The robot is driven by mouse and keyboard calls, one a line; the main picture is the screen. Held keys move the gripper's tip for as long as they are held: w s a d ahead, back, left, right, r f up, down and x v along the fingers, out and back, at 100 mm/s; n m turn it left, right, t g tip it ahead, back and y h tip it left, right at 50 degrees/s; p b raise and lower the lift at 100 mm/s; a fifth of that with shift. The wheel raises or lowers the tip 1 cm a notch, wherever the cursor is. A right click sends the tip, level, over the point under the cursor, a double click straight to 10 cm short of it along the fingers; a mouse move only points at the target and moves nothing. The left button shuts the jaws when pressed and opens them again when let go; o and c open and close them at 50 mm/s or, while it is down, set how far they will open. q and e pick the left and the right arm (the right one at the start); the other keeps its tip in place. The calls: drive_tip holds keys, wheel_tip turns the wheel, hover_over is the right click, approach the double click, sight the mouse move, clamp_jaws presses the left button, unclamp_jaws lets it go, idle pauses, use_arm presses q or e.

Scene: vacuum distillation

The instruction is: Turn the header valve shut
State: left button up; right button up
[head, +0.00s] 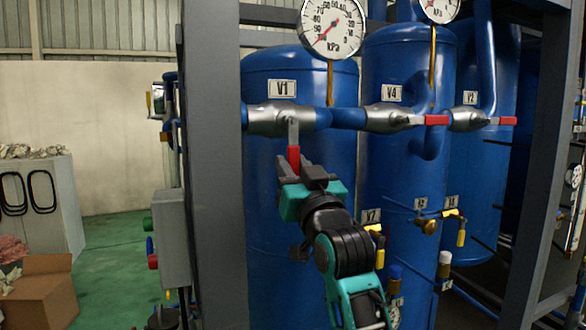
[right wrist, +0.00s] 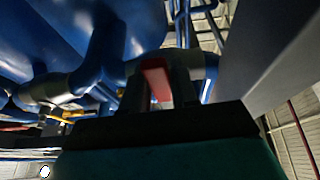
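The valve at V1 (head: 281,119) is a silver body on the blue pipe. Its lever hangs straight down, across the pipe, with a red grip (head: 294,158). My right gripper (head: 301,172) reaches up from below, its fingers around the lower end of this grip. In the right wrist view the red grip (right wrist: 157,78) stands between the two dark fingers (right wrist: 160,94). The fingers look apart; whether they touch the grip is not clear. My left gripper is in neither view.
The V4 valve (head: 388,118) and V2 valve (head: 467,119) have red levers along the pipe. Pressure gauges (head: 332,27) stand above. Grey frame posts (head: 213,170) flank blue tanks (head: 408,75). A cardboard box (head: 40,292) and grey cabinet (head: 45,205) stand at left.

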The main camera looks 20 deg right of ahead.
drive_tip(key=o, duration=0.4)
drive_tip(key=shift+a, duration=0.1)
drive_tip(key=shift+s, duration=0.1)
drive_tip(key=b+v, duration=0.1)
drive_tip(key=v, duration=1.1)
drive_tip(key=shift+s+f+b, duration=0.25)
drive_tip(key=shift+s+b, duration=0.1)
wheel_tip(320, 180, down, 27)
drive_tip(key=a+n+g+y, duration=0.1)
drive_tip(key=n+g, duration=0.1)
drive_tip(key=g, duration=0.4)
drive_tip(key=s+f+g, duration=0.2)
drive_tip(key=s+f, duration=0.3)
drive_tip(key=f, duration=0.2)
drive_tip(key=s+f+g, duration=0.1)
drive_tip(key=s+f, duration=0.4)
drive_tip(key=f, duration=0.3)
drive_tip(key=s+f+g, duration=0.2)
drive_tip(key=s+f, duration=0.3)
drive_tip(key=f, duration=0.2)
drive_tip(key=shift+s+a+f+g+y, duration=0.2)
drive_tip(key=shift+s+f+g+y, duration=0.05)
drive_tip(key=shift+s+g+y, duration=0.05)
